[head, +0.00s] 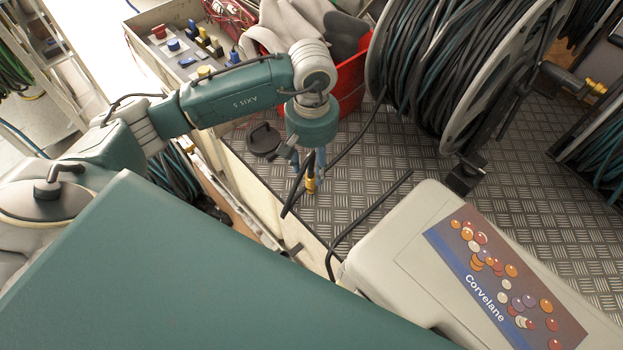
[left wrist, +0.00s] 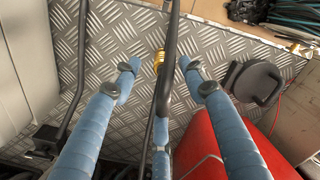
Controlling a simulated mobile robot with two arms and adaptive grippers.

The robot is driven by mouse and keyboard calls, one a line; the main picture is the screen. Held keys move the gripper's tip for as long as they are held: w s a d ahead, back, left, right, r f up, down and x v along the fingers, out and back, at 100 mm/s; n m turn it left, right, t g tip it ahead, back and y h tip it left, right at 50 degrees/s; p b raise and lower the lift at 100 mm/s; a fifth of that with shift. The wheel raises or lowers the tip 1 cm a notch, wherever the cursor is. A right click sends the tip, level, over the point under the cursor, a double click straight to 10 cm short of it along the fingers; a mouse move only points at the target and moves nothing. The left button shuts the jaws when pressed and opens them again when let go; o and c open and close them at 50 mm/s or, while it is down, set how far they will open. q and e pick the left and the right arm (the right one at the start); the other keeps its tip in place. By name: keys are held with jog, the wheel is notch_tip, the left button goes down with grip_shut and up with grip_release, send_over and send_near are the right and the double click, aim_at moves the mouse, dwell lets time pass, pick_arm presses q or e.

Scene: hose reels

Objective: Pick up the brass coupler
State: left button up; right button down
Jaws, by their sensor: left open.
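The brass coupler (head: 311,185) is a small gold fitting at a black hose, over the patterned metal deck. It also shows in the left wrist view (left wrist: 158,60), partly hidden behind the hose. My left gripper (head: 309,173) is open and points down at the coupler, with its blue fingers around the hose just above the coupler in the head view. In the left wrist view the blue fingers (left wrist: 159,68) stand apart on both sides of the hose and coupler. I cannot tell whether any finger touches them. My right gripper is not in view.
A large reel (head: 450,65) of dark hose stands behind. A red bin (head: 351,88) with cloth and a black lid-like object (head: 263,140) are near my gripper. A pale case (head: 405,225) with a printed label is at front right. Another brass fitting (head: 596,88) is far right.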

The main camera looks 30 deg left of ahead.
aim_at(311, 176)
pick_arm(q)
notch_tip(311, 176, down, 4)
jog(key=shift+a+f+p, duration=0.15)
jog(key=shift+f+p, duration=0.05)
jog(key=shift+p, duration=0.5)
jog(key=shift+w+f, duration=0.1)
jog(key=shift+f, duration=0.35)
grip_shut()
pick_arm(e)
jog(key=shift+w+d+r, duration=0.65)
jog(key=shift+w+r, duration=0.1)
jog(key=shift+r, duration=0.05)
